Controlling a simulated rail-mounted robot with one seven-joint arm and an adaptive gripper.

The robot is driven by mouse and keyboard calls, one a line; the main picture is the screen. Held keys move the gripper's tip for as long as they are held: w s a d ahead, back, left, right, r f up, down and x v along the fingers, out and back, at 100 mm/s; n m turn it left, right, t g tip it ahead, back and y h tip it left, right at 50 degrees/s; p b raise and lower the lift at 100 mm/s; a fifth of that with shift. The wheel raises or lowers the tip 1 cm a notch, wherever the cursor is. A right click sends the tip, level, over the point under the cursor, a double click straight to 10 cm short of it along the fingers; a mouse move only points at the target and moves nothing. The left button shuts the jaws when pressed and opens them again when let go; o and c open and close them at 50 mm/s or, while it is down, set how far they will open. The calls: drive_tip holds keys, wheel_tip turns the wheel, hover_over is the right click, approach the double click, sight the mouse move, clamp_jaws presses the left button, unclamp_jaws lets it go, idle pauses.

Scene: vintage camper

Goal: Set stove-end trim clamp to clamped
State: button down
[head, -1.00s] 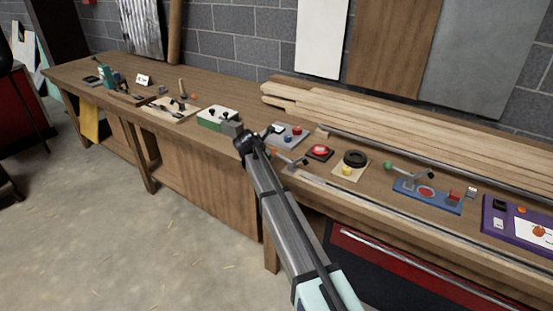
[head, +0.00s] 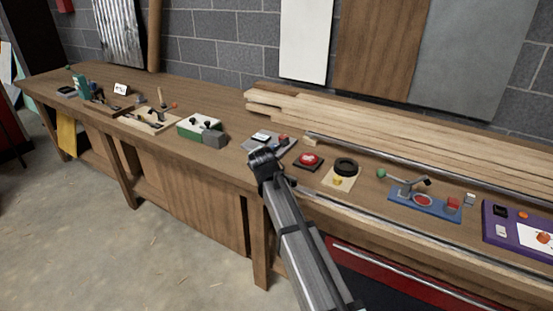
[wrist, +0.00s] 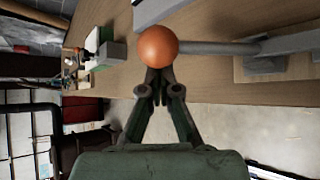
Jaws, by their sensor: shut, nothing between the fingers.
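An orange ball knob (wrist: 158,46) on a grey lever (wrist: 222,47) fills the upper middle of the wrist view. The lever runs right to a grey mount (wrist: 275,58) at the bench's front edge. My gripper (wrist: 157,78) is shut and empty, its fingertips right at the near side of the ball. I cannot tell whether they touch it. In the head view my gripper (head: 264,156) is over the front edge of the bench and hides the knob. No label shows which clamp this is.
The bench (head: 210,160) also carries a blue-based clamp (head: 425,203) with a green knob, a red button (head: 309,159), a black ring (head: 346,167), a green-and-white box (head: 195,127) and stacked planks (head: 400,137). The floor (head: 90,240) in front is clear.

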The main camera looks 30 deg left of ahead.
drive_tip(key=shift+d+r, duration=0.15)
drive_tip(key=shift+r, duration=0.1)
drive_tip(key=shift+s+d, duration=0.1)
idle(0.5)
drive_tip(key=p+v, duration=0.3)
drive_tip(key=v, duration=0.7)
drive_tip(key=shift+f, duration=0.3)
drive_tip(key=shift+d, duration=0.1)
